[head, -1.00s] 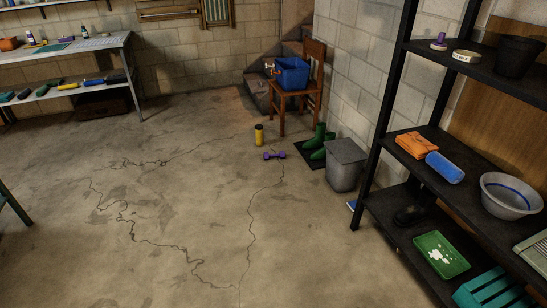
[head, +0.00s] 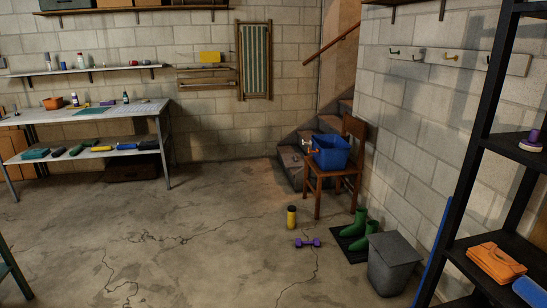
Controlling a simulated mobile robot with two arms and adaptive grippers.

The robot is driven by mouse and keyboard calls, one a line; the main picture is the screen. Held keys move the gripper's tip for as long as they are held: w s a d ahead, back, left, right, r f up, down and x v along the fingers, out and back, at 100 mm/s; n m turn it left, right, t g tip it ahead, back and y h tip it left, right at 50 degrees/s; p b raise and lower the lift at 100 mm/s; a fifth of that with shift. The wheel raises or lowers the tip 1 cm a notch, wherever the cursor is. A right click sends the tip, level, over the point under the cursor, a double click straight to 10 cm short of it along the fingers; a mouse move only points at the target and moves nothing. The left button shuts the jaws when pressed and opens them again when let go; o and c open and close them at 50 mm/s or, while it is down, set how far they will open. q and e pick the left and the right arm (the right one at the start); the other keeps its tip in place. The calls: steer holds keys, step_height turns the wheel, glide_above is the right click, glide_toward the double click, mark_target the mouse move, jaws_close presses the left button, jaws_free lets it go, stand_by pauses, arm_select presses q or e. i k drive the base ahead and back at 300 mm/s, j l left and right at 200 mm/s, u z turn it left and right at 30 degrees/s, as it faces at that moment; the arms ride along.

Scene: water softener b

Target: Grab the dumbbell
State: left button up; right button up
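A small purple dumbbell (head: 307,243) lies on the concrete floor, right of centre in the head view. It lies just in front of a yellow cylinder with a dark top (head: 291,217), with a gap between them. Neither of my grippers shows in the head view.
A wooden chair (head: 349,184) holding a blue bin (head: 331,152) stands behind the dumbbell. A black shelf (head: 470,150) fills the right edge. Floor to the left is clear.

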mark_target(316, 242)
steer(key=i, duration=2.2)
